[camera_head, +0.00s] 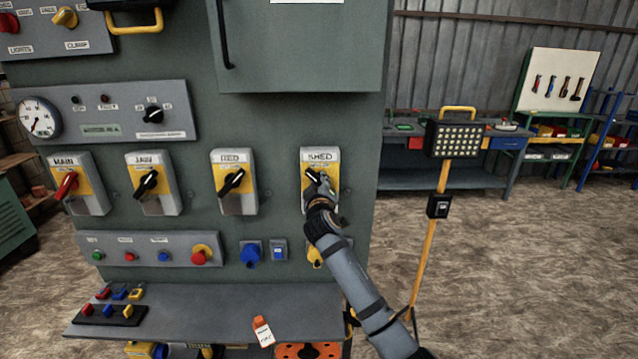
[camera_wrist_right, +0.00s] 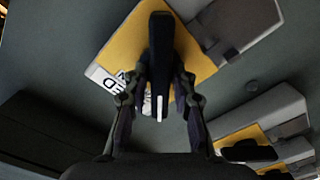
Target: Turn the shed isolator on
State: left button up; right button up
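The shed isolator (camera_head: 333,160) is a grey box with a yellow plate, rightmost in the row of isolators on the green panel. Its black handle (camera_wrist_right: 161,50) stands at a slant to the plate in the right wrist view. My right gripper (camera_head: 318,184) is at this handle in the head view and hides part of it. In the wrist view the fingers of my right gripper (camera_wrist_right: 161,85) lie on either side of the handle and look closed against it. Part of the label shows beside them. My left gripper is not in view.
Below are a button strip (camera_head: 150,248), blue sockets (camera_head: 250,252) and a shelf (camera_head: 200,318). A yellow lamp stand (camera_head: 430,255) stands right of my arm.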

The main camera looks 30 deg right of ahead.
grip_shut()
jog(key=shift+f+m+b, duration=0.15)
jog(key=shift+m+b, duration=0.35)
jog(key=shift+b, duration=0.4)
jog(key=m+b, duration=0.4)
jog(key=b, duration=0.1)
jog(key=m+b, duration=1)
jog(key=shift+s+d, duration=0.2)
jog(key=shift+d, duration=0.1)
jog(key=shift+m+b, duration=1.4)
jog(key=shift+m, duration=0.1)
jog(key=shift+r, duration=0.2)
jog(key=o, duration=0.5)
grip_release()
jog(key=shift+d, duration=0.1)
